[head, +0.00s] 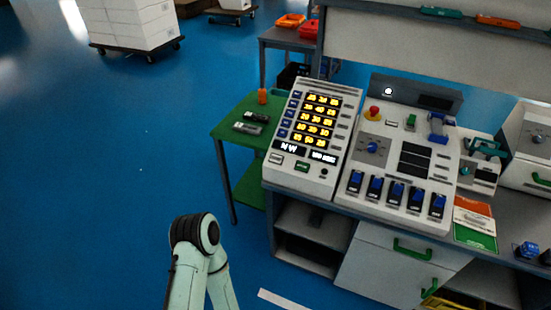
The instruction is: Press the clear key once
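A slanted grey console (255,182) with a lit yellow number display (318,120) stands on the bench. Blue keys (287,123) run down the display's left side and grey keys (343,126) down its right. Below are a pale key (275,158), a green key (302,166) and a small dark round button (323,171). The lettering is too small to tell which key is the clear key. One of my arms shows only its bent elbow at the lower left, apart from the console. Neither gripper is in view.
A second panel (400,160) to the right carries a red button (374,112), a blue knob (373,147) and several blue switches (396,192). A green side table (236,125) stands left of the console. The blue floor (110,170) at left is clear.

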